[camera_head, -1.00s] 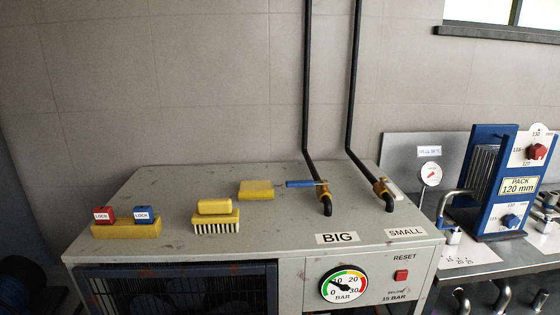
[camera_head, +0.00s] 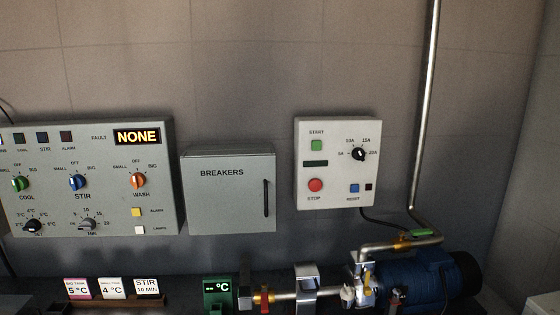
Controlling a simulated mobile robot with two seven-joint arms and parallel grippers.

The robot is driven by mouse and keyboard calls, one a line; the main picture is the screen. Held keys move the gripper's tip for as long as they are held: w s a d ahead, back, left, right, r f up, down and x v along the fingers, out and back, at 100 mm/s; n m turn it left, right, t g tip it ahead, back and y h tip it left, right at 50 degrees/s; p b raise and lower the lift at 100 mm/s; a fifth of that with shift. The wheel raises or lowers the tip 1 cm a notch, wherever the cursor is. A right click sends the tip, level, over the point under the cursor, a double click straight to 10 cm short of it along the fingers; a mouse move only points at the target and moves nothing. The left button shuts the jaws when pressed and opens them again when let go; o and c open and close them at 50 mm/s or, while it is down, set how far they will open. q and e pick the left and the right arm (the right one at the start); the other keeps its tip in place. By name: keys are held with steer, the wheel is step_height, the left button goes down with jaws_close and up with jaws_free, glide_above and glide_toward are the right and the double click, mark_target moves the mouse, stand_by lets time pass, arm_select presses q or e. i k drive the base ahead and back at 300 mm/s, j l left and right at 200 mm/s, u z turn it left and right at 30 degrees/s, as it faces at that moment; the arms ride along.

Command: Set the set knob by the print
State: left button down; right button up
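A black knob (camera_head: 32,227) with °C marks around it sits low on the left of the grey control panel (camera_head: 108,208). A grey knob (camera_head: 87,224) with minute marks is beside it. I cannot tell surely where either points. Another black knob (camera_head: 358,154) with amp marks, among them 10A, 15A and 20A, is on the pale start/stop box (camera_head: 325,197). Below the panel stand printed cards: a pink-topped 5 °C card (camera_head: 77,289), a 4 °C card (camera_head: 112,289) and a STIR 10 MIN card (camera_head: 146,287). Neither gripper is in view.
The panel also has green (camera_head: 19,184), blue (camera_head: 78,183) and orange (camera_head: 138,181) knobs, and a fault display (camera_head: 137,137) reading NONE. A shut BREAKERS cabinet (camera_head: 228,205) hangs beside it. A blue motor (camera_head: 418,282), pipes and a green °C display (camera_head: 217,295) are below.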

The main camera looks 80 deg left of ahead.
mark_target(33, 225)
steer(key=u, duration=3.8)
